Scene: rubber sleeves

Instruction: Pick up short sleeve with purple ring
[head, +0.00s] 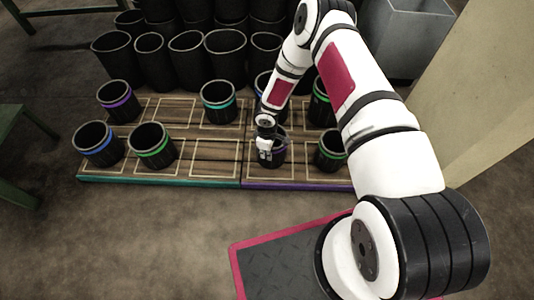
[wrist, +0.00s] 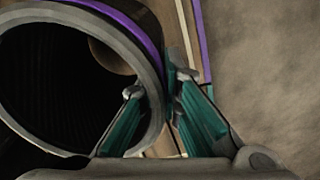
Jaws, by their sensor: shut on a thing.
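The short black sleeve with a purple ring (head: 277,156) is at the front of the right-hand wooden board, under my gripper (head: 264,152). In the wrist view its open mouth and grey rim (wrist: 152,70) fill the left side, with the purple ring along the outer wall. My gripper (wrist: 160,86) has one teal-padded finger inside the mouth and one outside, shut on the sleeve's wall. The sleeve looks upright. I cannot tell whether its base touches the board. Another short sleeve with a purple ring (head: 118,102) stands at the back left.
Short sleeves with blue (head: 98,146), green (head: 153,148) and teal rings (head: 218,103) stand on the left board (head: 213,171). A green-ringed sleeve (head: 331,152) stands close right of my gripper. Tall black sleeves (head: 188,60) crowd the back.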

